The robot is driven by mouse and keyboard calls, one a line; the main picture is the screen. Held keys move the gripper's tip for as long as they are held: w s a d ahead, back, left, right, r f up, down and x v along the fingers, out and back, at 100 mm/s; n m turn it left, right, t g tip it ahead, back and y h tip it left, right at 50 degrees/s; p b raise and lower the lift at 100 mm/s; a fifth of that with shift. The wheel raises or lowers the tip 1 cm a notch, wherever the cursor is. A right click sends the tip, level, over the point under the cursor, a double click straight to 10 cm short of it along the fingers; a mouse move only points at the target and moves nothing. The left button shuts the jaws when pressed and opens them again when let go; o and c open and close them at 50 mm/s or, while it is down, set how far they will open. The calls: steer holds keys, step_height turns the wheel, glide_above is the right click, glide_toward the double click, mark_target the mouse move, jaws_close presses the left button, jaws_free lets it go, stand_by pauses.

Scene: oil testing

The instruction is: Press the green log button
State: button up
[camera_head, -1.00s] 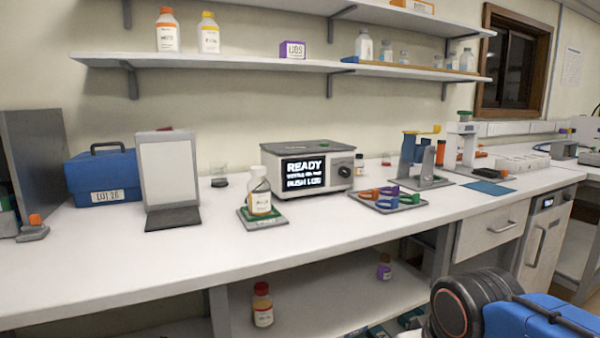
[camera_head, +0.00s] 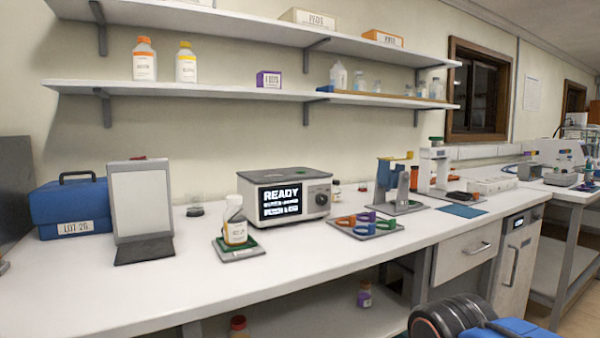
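A grey-white tester (camera_head: 285,197) with a dark top stands at mid-bench. Its black screen (camera_head: 282,199) reads READY in large white letters, with smaller blurred lines below. A dark round knob (camera_head: 320,199) is on its front right. A bottle (camera_head: 235,222) with an orange-and-white label stands upright on a small grey plate with a green top (camera_head: 250,246), left of and in front of the tester. My gripper is not in view; only a dark and blue part of my arm shows at the bottom right.
A grey tray (camera_head: 366,234) with coloured rings lies right of the tester. A white panel (camera_head: 142,199) and a blue case (camera_head: 72,207) stand left. A blue-and-grey stand (camera_head: 394,183) is further right. The bench front (camera_head: 170,285) is clear.

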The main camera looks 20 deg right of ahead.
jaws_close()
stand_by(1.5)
